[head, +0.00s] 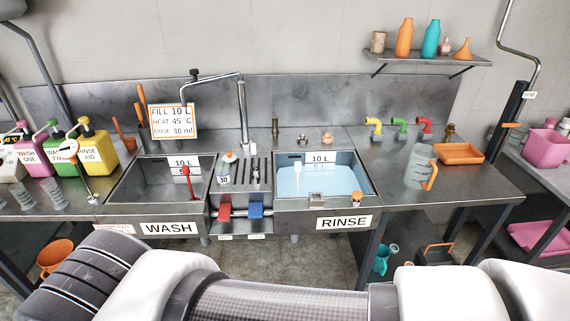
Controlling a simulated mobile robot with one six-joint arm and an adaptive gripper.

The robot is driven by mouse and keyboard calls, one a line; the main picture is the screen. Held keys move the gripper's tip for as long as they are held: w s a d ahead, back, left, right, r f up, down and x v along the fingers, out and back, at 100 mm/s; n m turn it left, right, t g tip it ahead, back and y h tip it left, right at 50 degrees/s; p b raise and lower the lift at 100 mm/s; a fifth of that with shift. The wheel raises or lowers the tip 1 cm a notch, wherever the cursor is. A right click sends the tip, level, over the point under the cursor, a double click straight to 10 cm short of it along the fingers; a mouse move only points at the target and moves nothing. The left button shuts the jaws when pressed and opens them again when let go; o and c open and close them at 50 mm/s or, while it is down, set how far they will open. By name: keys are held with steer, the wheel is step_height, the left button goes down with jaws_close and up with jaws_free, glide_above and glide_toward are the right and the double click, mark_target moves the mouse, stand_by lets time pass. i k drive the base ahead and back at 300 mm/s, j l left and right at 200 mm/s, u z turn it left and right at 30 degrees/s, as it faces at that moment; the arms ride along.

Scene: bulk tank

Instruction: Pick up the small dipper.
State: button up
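I cannot tell for certain which thing is the small dipper. A long-handled orange utensil (129,143) stands at the back of the counter, left of the wash sink. A red-handled item (187,174) stands in the wash sink (130,185). A clear jug with an orange handle (420,165) stands on the right counter. My gripper is not in view; only my arm links cross the bottom of the picture.
Pump bottles (97,145) and clear beakers (52,196) stand on the left counter. The rinse sink (368,188) holds bluish water. A sign (174,121), a tall tap (242,110) and coloured spouts (400,126) rise behind. An orange tray (459,153) sits right.

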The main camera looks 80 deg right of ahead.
mark_target(255, 171)
steer(key=z, duration=2.25)
